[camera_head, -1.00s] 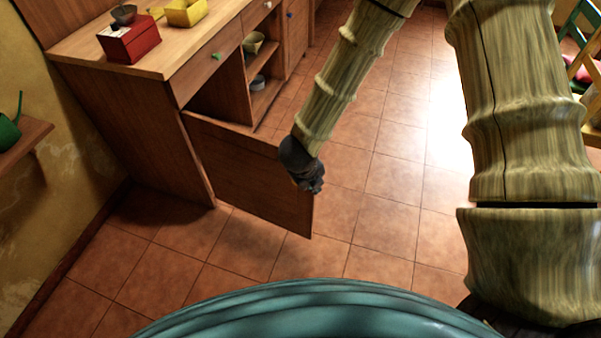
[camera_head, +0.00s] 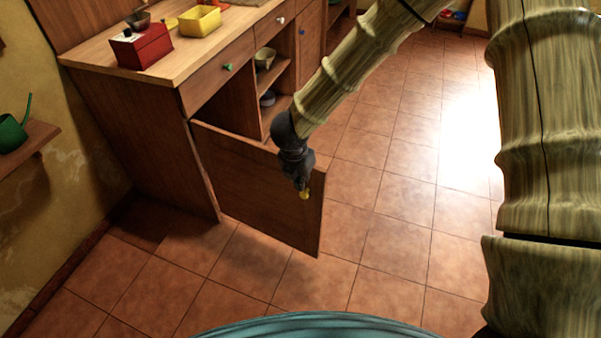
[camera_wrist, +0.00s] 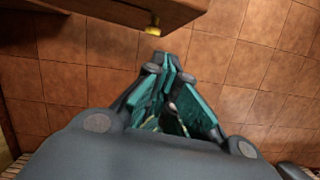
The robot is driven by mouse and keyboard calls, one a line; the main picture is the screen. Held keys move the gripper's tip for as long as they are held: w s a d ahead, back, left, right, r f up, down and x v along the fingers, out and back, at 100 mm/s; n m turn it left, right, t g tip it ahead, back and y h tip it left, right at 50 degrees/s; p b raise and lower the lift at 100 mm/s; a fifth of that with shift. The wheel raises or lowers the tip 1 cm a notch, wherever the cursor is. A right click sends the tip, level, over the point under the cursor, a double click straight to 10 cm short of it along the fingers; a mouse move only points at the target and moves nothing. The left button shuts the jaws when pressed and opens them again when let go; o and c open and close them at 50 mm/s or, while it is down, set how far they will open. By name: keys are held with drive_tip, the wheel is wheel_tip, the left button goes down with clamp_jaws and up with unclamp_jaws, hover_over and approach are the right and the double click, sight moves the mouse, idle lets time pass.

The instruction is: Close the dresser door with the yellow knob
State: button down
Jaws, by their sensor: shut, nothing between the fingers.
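The dresser door (camera_head: 253,192) stands wide open, swung out from the left front of the dresser (camera_head: 140,135). Its yellow knob (camera_head: 304,194) shows near the door's free edge, just below my gripper (camera_head: 299,184) in the head view. In the wrist view the knob (camera_wrist: 153,27) sits on the door's edge region at the top, just beyond the fingertips. My gripper (camera_wrist: 168,62) is shut and empty, pointing toward the knob with a small gap in the wrist view. Whether it touches the door cannot be told.
Open shelves (camera_head: 277,102) hold dishes behind the door. A wall shelf (camera_head: 30,146) with a green watering can is at left. Tiled floor (camera_head: 400,180) is clear at right.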

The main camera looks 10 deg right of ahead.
drive_tip(key=w+d+f, duration=0.3)
drive_tip(key=f, duration=0.1)
drive_tip(key=shift+w+d+f+p, duration=0.15)
drive_tip(key=shift+w+d+p, duration=0.05)
drive_tip(key=shift+w+p, duration=0.25)
